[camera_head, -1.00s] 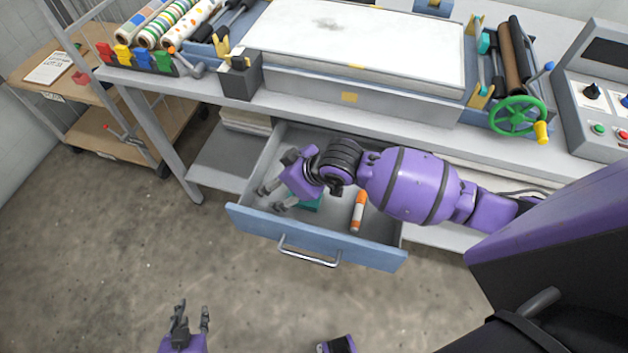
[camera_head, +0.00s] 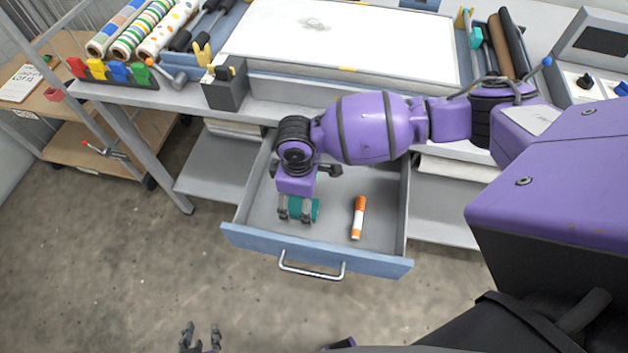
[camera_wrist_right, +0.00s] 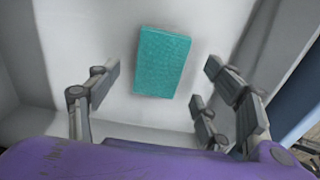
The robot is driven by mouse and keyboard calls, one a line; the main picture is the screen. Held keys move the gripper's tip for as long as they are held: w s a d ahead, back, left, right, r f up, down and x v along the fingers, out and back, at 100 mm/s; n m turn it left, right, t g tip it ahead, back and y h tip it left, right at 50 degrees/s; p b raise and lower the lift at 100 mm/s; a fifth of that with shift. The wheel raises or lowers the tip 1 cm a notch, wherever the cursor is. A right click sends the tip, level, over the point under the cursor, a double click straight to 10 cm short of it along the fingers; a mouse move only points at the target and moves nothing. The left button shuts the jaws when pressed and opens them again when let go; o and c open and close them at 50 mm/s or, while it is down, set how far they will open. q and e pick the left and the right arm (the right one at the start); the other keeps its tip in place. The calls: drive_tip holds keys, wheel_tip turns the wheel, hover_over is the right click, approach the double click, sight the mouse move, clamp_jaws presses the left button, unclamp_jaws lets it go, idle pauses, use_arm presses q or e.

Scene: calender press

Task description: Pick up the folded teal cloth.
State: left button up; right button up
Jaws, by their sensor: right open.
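The folded teal cloth (camera_head: 316,209) lies flat on the floor of the open drawer (camera_head: 370,200), partly hidden behind my right gripper in the head view. The right wrist view shows the whole cloth (camera_wrist_right: 162,62) as a teal rectangle. My right gripper (camera_head: 295,218) points down into the drawer over the cloth's left part in the head view. In the wrist view its fingers (camera_wrist_right: 160,100) are spread apart, with the cloth ahead between them and nothing held. My left gripper (camera_head: 201,335) is low at the bottom edge, outside the drawer, its fingers apart and empty.
An orange and white marker (camera_head: 358,218) lies in the drawer right of the cloth. The drawer's blue front (camera_head: 318,252) with its handle sticks out from under the press table. Floor in front is clear.

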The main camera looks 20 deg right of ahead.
sight(301, 205)
drive_tip(key=shift+w+f, duration=0.1)
drive_tip(key=shift+f, duration=1.25)
drive_tip(key=c, duration=1.1)
drive_tip(key=shift+r+p, duration=0.3)
drive_tip(key=shift+r, duration=4.75)
drive_tip(key=shift+c, duration=0.2)
